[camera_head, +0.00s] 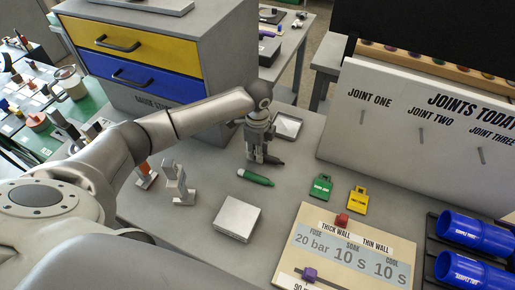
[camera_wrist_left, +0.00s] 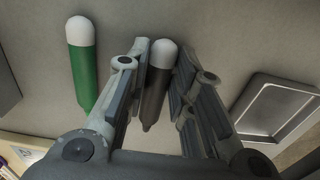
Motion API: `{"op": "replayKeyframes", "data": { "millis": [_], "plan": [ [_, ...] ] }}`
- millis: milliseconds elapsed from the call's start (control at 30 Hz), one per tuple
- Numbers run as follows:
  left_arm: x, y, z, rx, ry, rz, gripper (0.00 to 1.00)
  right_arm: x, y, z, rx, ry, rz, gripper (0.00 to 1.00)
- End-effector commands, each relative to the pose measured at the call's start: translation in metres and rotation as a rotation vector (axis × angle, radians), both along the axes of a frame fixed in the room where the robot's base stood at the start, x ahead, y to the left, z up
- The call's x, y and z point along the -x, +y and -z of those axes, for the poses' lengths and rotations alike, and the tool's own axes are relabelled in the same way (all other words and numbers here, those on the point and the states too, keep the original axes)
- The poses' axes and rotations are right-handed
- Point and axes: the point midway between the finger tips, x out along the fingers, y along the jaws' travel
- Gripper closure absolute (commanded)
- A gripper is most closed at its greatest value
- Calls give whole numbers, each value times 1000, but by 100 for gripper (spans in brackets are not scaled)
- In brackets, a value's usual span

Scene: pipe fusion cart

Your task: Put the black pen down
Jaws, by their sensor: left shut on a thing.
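My left gripper (camera_head: 258,157) points down at the grey worktop and is shut on the black pen (camera_head: 275,160). In the wrist view the black pen (camera_wrist_left: 155,85), with a white rounded end, lies between the two fingers of the left gripper (camera_wrist_left: 160,72). The pen is at or just above the worktop; I cannot tell if it touches. A green pen (camera_head: 256,177) with a white end lies beside it on the worktop, and also shows in the wrist view (camera_wrist_left: 83,65). My right gripper is not in view.
A shallow metal tray (camera_head: 287,126) lies behind the gripper. A grey square box (camera_head: 237,219), a green tag (camera_head: 321,187) and a yellow tag (camera_head: 358,199) lie nearer. A settings board (camera_head: 312,222) is at front right. The drawer cabinet (camera_head: 215,60) stands at back left.

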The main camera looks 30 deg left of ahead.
Motion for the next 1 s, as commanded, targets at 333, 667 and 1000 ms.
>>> {"op": "replayKeyframes", "data": {
  "millis": [333,667,1000],
  "plan": [
    [-1,1,5,0,-4,0,96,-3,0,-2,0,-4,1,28],
    [-1,0,8,0,-3,-1,56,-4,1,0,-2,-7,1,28],
    [-1,0,10,0,-4,-1,56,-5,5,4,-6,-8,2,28]
  ]
}}
